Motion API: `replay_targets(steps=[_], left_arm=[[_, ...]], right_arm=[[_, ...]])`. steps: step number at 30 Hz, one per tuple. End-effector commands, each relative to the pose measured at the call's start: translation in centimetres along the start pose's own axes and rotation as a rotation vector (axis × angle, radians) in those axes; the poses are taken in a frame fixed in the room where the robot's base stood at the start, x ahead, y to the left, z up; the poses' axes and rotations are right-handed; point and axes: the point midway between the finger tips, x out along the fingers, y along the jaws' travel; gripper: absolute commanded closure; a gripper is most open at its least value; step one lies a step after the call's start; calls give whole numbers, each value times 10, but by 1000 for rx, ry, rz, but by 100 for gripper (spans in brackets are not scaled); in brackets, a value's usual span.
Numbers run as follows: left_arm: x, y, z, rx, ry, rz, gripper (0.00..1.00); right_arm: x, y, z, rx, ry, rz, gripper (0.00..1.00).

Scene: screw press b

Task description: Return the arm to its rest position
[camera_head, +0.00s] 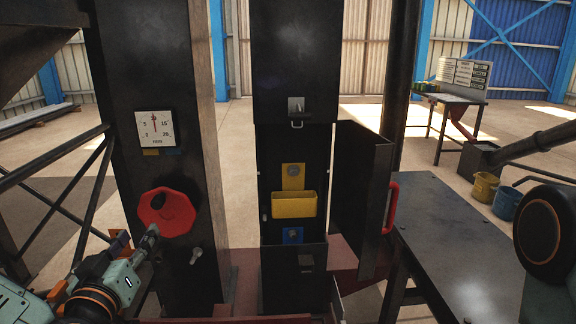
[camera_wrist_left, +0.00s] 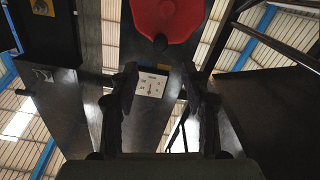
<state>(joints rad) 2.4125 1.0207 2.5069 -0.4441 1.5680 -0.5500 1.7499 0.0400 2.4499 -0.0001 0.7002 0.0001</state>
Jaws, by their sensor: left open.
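My left gripper (camera_head: 152,234) is at the lower left in the head view, just below the red handwheel (camera_head: 167,212) on the dark press column. In the left wrist view the two dark fingers of the left gripper (camera_wrist_left: 160,82) stand apart with nothing held between them. The red wheel (camera_wrist_left: 167,18) is at the top of that view, beyond the fingertips; I cannot tell whether they touch it. My right gripper is not in view; only a part of my right arm shows at the right edge.
A dial gauge (camera_head: 155,129) sits above the wheel. The press's dark door (camera_head: 361,200) with a red handle (camera_head: 391,208) stands open. A yellow bin (camera_head: 293,204) is inside. A dark table (camera_head: 455,235) is at the right. A bolt-like knob (camera_head: 196,256) sticks out below the wheel.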

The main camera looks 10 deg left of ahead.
Motion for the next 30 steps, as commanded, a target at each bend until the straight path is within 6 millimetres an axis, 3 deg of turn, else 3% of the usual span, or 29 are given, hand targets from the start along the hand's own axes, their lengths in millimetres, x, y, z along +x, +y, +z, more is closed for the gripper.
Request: replay_targets(steps=[8,14,20,24,30], left_arm=[[-4,14,53,-158,-248,41,53],[-29,24,127,-176,-547,51,53],[-87,21,215,-118,-894,10,53],[-145,9,273,-27,-1147,-42,53],[-230,-14,332,163,-1421,-79,53]], right_arm=[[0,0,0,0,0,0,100],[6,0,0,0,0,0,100],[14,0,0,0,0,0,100],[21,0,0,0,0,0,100],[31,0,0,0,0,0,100]])
